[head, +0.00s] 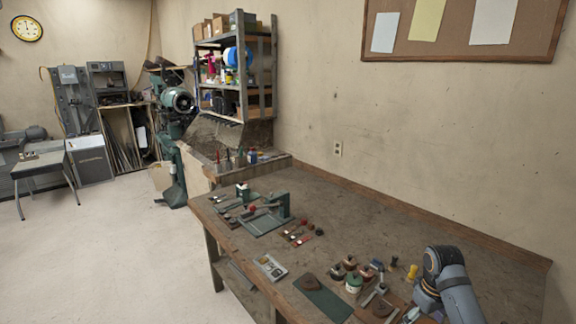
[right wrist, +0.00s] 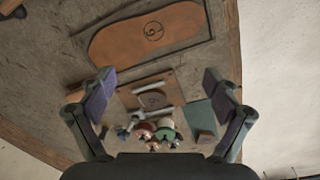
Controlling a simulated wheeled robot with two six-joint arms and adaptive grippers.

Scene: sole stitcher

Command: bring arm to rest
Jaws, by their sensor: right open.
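My right arm (head: 445,285) reaches over the near right part of the workbench (head: 420,235) in the head view. My right gripper (right wrist: 157,82) is open in the right wrist view, its two fingers spread wide with nothing between the pads. Beyond and below them are a tan sole-shaped piece with a circled mark (right wrist: 148,30) and a small brown board with tools (right wrist: 135,97). They appear apart from the fingers. My left gripper is in neither view.
Several small jars (head: 354,284) and a dark green mat (head: 325,300) lie on the near bench. A green clamp-like fixture (head: 265,218) stands farther back. The wall with an outlet (head: 338,148) bounds the right. The bench middle (head: 370,220) is mostly clear.

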